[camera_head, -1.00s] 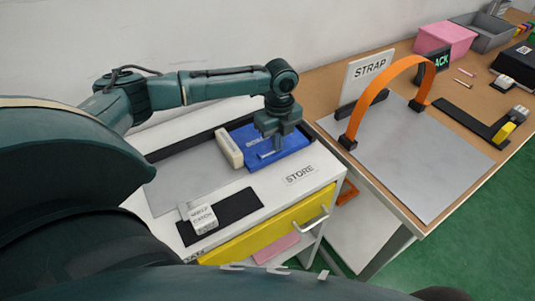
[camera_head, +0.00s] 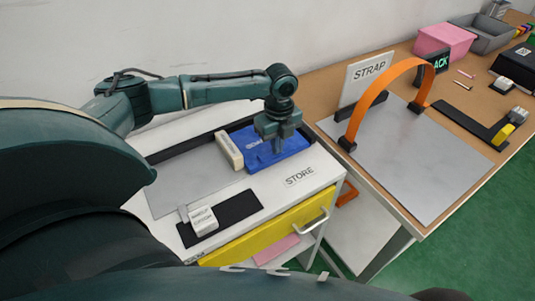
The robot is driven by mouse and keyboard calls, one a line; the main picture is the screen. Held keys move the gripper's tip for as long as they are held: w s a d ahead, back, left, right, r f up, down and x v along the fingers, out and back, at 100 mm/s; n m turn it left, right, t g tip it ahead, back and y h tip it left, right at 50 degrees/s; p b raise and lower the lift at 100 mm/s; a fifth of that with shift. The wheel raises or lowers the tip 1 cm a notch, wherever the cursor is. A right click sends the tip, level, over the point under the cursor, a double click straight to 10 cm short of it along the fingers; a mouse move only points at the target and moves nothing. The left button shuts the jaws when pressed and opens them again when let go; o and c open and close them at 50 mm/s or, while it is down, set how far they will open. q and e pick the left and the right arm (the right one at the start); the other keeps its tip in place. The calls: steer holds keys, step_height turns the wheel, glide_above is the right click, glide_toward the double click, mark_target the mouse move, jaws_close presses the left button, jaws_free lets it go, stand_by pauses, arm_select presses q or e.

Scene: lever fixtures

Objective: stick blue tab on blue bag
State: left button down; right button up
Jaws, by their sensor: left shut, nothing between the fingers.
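The blue bag (camera_head: 295,146) lies flat on the white cabinet top, with pale lettering near its upper left corner. My left gripper (camera_head: 277,149) points down over the middle of the bag. It is shut with nothing held, and its tips are at or just above the bag; I cannot tell whether they touch. The gripper hides part of the bag. I cannot make out the blue tab clearly as a separate piece against the blue bag. My right gripper is out of view.
A cream block (camera_head: 230,151) stands along the bag's left edge. A white box (camera_head: 203,220) sits on a black mat (camera_head: 240,207) nearer me. The yellow drawer (camera_head: 265,234) below is partly open. An orange strap arch (camera_head: 382,89) stands on the table at right.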

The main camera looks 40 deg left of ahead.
arm_select(q)
step_height(320, 180, up, 2)
steer(key=shift+r+p, duration=0.1)
steer(key=shift+p, duration=0.65)
steer(key=shift+r+p, duration=0.7)
steer(key=shift+p, duration=0.15)
steer(key=shift+r+p, duration=0.65)
steer(key=shift+p, duration=0.15)
steer(key=shift+r+p, duration=0.9)
steer(key=shift+p, duration=0.15)
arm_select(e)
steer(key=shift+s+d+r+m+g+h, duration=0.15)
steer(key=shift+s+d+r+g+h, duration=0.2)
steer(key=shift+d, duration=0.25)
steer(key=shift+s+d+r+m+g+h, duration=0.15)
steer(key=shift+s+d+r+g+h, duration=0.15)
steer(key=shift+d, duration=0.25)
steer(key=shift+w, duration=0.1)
